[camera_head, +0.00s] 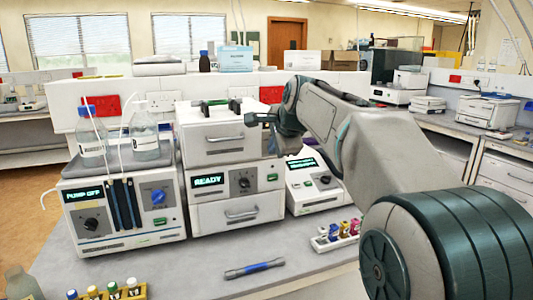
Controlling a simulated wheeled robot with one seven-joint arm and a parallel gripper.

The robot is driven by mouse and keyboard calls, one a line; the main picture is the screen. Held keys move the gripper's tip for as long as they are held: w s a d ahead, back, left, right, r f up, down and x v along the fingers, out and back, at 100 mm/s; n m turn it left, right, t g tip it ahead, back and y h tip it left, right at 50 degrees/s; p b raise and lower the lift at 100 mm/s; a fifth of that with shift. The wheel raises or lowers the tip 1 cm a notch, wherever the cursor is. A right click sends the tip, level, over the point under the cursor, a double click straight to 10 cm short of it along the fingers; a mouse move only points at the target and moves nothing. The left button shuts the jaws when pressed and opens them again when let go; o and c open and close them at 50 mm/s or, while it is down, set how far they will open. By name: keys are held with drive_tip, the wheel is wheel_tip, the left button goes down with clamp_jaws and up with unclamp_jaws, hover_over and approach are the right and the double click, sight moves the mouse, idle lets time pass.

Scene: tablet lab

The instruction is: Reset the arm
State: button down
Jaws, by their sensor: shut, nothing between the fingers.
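My arm reaches in from the lower right and bends up and to the left over the bench. My gripper (251,119) shows small and dark at the arm's far end, shut and empty. It is in front of the upper white unit (216,150) of a stacked instrument, level with its upper part. From this view I cannot tell how far it is from the unit's face. Part of the wrist is hidden behind the arm links.
A pump unit (122,207) with bottles on top stands left of the stack, and a smaller instrument (311,184) right of it. Vial racks stand at front left (110,292) and right (335,236).

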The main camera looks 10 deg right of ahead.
drive_tip(key=s+d+f+n+g, duration=0.1)
drive_tip(key=s+f+n, duration=0.4)
drive_tip(key=s, duration=0.6)
drive_tip(key=s+d+f+n+g+h+p, duration=0.1)
drive_tip(key=s+f+n, duration=0.4)
drive_tip(key=s+f, duration=0.5)
drive_tip(key=s+d+f+n+g+h+p, duration=0.1)
drive_tip(key=s+f+n+g, duration=0.3)
drive_tip(key=s+f, duration=0.4)
drive_tip(key=s+d+n, duration=0.1)
drive_tip(key=s, duration=0.3)
drive_tip(key=shift+d, duration=0.4)
